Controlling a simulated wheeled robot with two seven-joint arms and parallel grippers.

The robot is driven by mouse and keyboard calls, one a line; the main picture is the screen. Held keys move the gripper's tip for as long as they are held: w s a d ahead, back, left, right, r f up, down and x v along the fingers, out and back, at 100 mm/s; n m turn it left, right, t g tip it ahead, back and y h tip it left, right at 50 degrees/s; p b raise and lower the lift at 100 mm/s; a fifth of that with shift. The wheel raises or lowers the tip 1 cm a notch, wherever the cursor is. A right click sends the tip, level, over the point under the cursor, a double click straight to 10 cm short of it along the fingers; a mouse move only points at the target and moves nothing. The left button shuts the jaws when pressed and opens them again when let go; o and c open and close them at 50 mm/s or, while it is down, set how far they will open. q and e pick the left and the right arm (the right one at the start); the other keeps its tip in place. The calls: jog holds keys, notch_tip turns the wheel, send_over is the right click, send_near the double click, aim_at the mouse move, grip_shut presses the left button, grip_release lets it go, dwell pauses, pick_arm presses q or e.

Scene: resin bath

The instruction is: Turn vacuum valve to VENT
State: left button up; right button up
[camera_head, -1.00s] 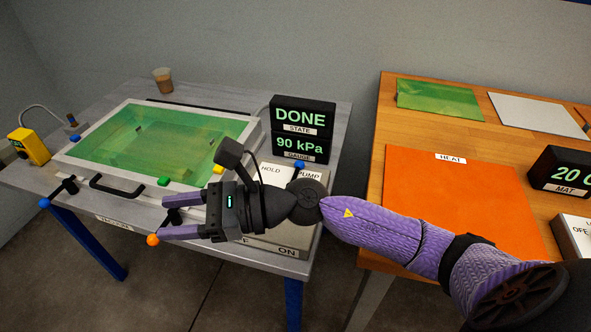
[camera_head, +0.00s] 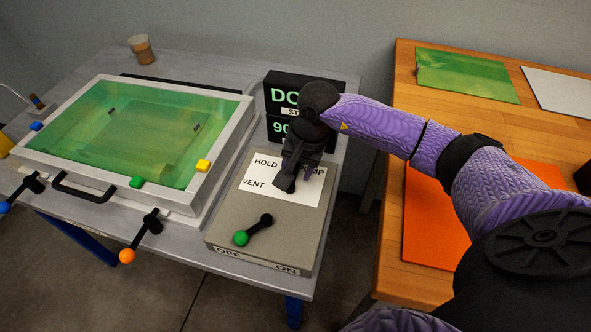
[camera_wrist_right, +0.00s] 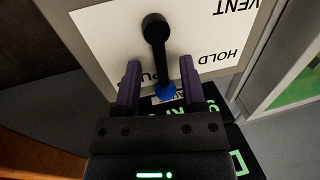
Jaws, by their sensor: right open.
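The vacuum valve is a black lever (camera_wrist_right: 155,45) with a blue knob (camera_wrist_right: 166,91), on a white label (camera_wrist_right: 105,35) marked VENT, HOLD and PUMP. In the right wrist view the lever points toward the PUMP side, partly covering that word. My right gripper (camera_wrist_right: 160,72) is open, with one purple finger on each side of the lever near the knob; contact is not clear. In the head view my right gripper (camera_head: 300,168) points down over the control box (camera_head: 222,222) and hides the valve. My left gripper is not in view.
A second lever with a green knob (camera_head: 241,238) sits at the box front, on the OFF side. The chamber (camera_head: 216,160) with green liquid stands left, with orange-knobbed (camera_head: 127,256) and blue-knobbed clamps. The state and gauge displays (camera_head: 273,92) stand behind, partly hidden. An orange mat (camera_head: 425,235) lies right.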

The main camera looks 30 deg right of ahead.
jog(key=shift+f, duration=0.35)
grip_shut()
dwell(1.2)
